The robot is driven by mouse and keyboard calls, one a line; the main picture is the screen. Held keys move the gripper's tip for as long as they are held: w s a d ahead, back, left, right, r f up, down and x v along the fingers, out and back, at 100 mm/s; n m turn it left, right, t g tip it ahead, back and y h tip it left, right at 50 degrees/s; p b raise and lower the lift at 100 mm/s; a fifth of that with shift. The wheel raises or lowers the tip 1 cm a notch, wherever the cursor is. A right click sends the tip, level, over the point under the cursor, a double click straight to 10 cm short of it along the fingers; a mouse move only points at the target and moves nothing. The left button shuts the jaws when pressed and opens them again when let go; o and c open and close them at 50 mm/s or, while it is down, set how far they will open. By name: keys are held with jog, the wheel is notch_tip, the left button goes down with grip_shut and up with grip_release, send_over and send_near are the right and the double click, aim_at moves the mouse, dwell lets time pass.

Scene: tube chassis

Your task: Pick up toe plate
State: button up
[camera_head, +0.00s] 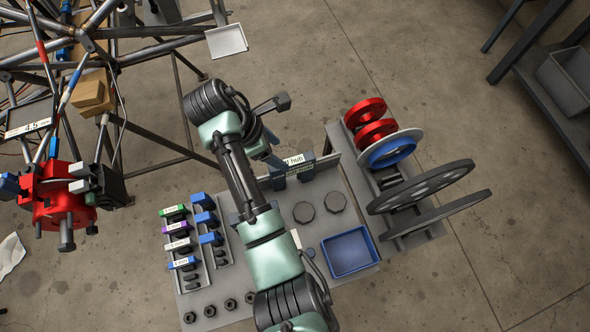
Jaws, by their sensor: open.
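No part is clearly marked as the toe plate, and I cannot tell which one it is. A pale square plate with a raised rim (226,41) shows at the top, by the tube frame. A thin grey upright plate (333,140) stands at the back edge of the work table. My arm rises from the bottom and bends over left of that edge. My gripper (279,103) seems to be at the arm's end, above the floor behind the table. It is open, with nothing seen in it; its fingers are not clear.
The grey work table (215,312) holds labelled sockets (178,228), an empty blue tray (348,252) and dark round caps (304,212). Red discs (366,112) and large wheels (422,188) stand at its right. The tube chassis (120,33) with a red hub (58,205) fills the left.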

aim_at(288, 162)
jog(key=x, duration=0.4)
jog(key=shift+d+f, duration=0.1)
jog(key=shift+f, duration=0.3)
jog(key=shift+a+b+x, duration=0.1)
jog(key=shift+b+x, duration=0.2)
jog(key=shift+x, duration=1)
jog(key=shift+a+b+x, duration=0.15)
jog(key=shift+b+x, duration=0.15)
jog(key=shift+x, duration=1.05)
jog(key=shift+f, duration=0.25)
jog(key=shift+c, duration=0.3)
grip_shut()
